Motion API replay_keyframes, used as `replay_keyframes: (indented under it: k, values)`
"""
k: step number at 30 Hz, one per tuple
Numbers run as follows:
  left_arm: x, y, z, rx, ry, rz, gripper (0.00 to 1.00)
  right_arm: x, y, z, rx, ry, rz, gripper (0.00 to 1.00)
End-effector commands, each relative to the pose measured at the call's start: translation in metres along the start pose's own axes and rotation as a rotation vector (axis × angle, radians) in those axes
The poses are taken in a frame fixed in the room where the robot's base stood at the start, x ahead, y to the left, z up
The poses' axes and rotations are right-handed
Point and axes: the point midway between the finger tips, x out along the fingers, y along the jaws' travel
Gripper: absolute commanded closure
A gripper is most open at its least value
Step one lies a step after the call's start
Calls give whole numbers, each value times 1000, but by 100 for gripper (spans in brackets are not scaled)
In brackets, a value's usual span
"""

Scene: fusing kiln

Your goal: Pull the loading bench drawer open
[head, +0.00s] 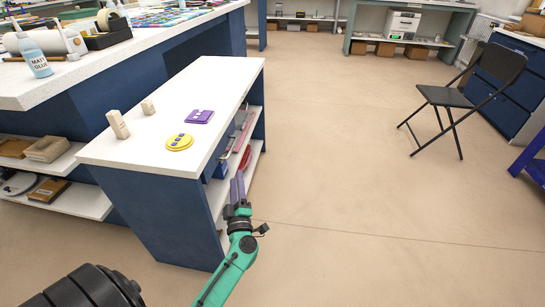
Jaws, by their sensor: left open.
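The loading bench (225,90) is a narrow white-topped bench with dark blue end panels, left of centre in the head view. Its right side is seen at a steep angle, with open shelving and a dark blue part under the top. I cannot clearly make out the drawer front or its handle. My left gripper (238,188), with purplish fingers on a green arm, is open beside the bench's right side near its front corner. The fingers look empty; whether they touch the bench cannot be told. My right gripper is not in view.
A larger worktable (90,75) stands behind left. A black folding chair (455,98) stands at right. The floor between is clear.

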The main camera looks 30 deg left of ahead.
Motion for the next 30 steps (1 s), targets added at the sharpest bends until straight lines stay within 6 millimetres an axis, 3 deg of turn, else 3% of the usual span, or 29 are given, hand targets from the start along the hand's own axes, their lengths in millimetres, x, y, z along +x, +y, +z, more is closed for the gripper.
replay_keyframes:
  k: [8, 15, 18, 28, 29, 30]
  values:
    - [56, 4, -2, 0, 3, 5, 55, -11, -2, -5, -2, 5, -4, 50]
    - [118, 2, -1, 2, 2, 4, 55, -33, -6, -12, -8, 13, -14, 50]
    - [134, 2, 0, 2, -1, 4, 55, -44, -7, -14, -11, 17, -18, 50]
    - [144, 3, -1, 3, -3, 2, 55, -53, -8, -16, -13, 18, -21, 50]
    - [144, 3, -1, 3, -3, 2, 59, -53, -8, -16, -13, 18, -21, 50]
    - [144, 3, -1, 3, -3, 2, 74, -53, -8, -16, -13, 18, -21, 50]
